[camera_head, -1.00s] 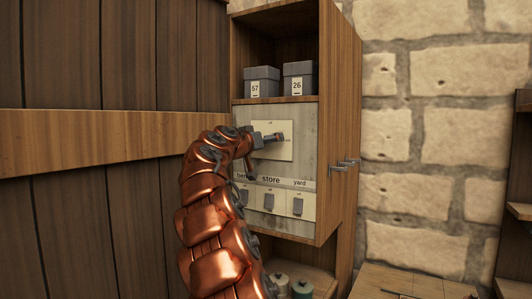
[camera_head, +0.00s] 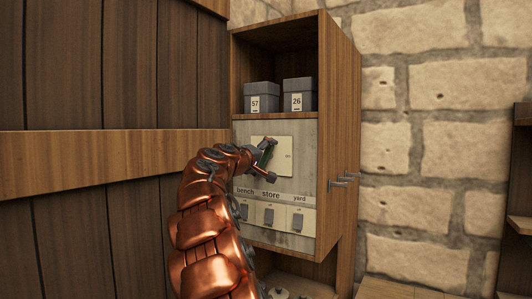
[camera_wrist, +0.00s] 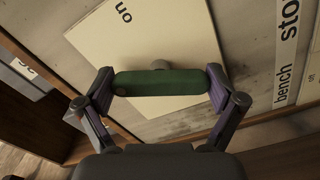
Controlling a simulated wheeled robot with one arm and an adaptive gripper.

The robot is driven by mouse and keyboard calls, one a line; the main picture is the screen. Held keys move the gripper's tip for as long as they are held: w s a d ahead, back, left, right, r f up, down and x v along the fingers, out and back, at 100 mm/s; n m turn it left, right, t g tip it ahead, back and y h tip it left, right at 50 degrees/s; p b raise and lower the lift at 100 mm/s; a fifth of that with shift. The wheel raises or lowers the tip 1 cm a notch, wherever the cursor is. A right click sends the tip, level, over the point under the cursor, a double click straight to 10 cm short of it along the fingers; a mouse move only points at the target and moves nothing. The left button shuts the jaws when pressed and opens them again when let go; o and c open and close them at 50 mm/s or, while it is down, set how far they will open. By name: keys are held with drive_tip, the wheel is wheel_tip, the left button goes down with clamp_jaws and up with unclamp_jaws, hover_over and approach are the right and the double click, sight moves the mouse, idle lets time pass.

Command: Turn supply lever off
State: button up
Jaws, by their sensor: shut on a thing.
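The supply lever is a dark green bar handle (camera_wrist: 160,82) on a short grey stem, in front of a cream plate (camera_wrist: 140,35). The word "on" reads upside down on this plate in the wrist view. In the head view, the lever (camera_head: 264,156) stands tilted, partly hidden by my gripper (camera_head: 268,159). My gripper (camera_wrist: 162,88) is shut on the lever, with one finger at each end of the bar. The cream plate (camera_head: 285,153) has small lettering at its right edge, too small to read in the head view.
Below the plate are three small switches (camera_head: 269,215) labelled bench, store and yard. Two grey boxes, 57 (camera_head: 261,98) and 26 (camera_head: 299,95), sit on the shelf above.

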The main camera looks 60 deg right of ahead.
drive_tip(key=shift+r+n+p, duration=0.15)
drive_tip(key=shift+n+p, duration=0.35)
drive_tip(key=shift+n, duration=0.4)
drive_tip(key=shift+n+p, duration=0.95)
drive_tip(key=shift+n, duration=0.65)
drive_tip(key=shift+f, duration=0.2)
drive_tip(key=o, duration=0.8)
drive_tip(key=a, duration=1.2)
drive_tip(key=shift+s, duration=0.25)
